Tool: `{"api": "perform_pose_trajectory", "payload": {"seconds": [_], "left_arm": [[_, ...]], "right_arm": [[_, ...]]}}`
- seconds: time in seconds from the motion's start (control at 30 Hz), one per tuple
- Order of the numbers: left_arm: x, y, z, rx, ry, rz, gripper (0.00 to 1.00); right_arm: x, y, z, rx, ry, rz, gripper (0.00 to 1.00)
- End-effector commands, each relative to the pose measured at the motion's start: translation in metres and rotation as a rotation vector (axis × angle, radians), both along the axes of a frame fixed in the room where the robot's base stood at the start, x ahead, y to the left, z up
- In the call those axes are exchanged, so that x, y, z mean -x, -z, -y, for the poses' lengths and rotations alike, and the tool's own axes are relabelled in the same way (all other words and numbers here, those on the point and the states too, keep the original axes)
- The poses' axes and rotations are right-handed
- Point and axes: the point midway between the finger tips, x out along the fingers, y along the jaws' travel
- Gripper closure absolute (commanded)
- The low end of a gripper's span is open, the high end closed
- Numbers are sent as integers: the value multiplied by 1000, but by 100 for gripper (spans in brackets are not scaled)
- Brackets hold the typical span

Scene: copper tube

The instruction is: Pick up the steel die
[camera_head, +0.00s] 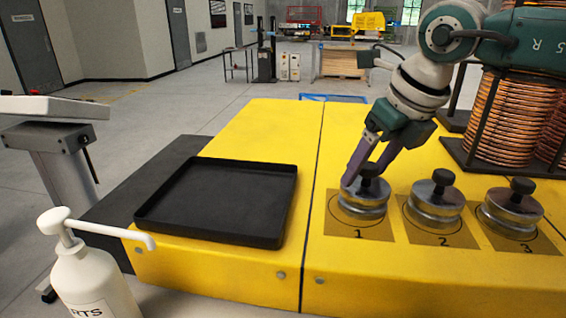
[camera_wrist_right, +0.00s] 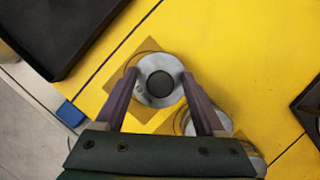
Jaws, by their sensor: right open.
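Three round steel dies with black knobs stand in a row on tan plates marked 1, 2 and 3. The steel die on plate 1 (camera_head: 362,205) is leftmost; in the right wrist view this die (camera_wrist_right: 160,86) is seen from above. My right gripper (camera_head: 361,178) is open at this die, its purple fingers around the black knob's level. In the right wrist view the fingers (camera_wrist_right: 159,77) lie on either side of the die, and no grip shows. The die on plate 2 (camera_head: 435,207) and the die on plate 3 (camera_head: 511,212) are to the right. My left gripper is out of view.
An empty black tray (camera_head: 282,205) lies on the yellow table (camera_head: 265,125), left of the dies. A copper coil stack in a dark rack (camera_head: 512,120) stands at the back right. A white pump bottle (camera_head: 90,275) is at the front left.

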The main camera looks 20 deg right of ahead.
Motion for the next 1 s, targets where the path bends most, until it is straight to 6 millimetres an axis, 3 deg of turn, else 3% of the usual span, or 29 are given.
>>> {"api": "perform_pose_trajectory", "payload": {"seconds": [0.17, 0.8, 1.0], "left_arm": [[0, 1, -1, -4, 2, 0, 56], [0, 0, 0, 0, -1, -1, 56], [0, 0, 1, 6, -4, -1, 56]], "right_arm": [[0, 0, 0, 0, 0, 1, 30], [0, -1, 0, -1, 1, 1, 100], [0, -1, 0, -2, 1, 2, 100]]}}
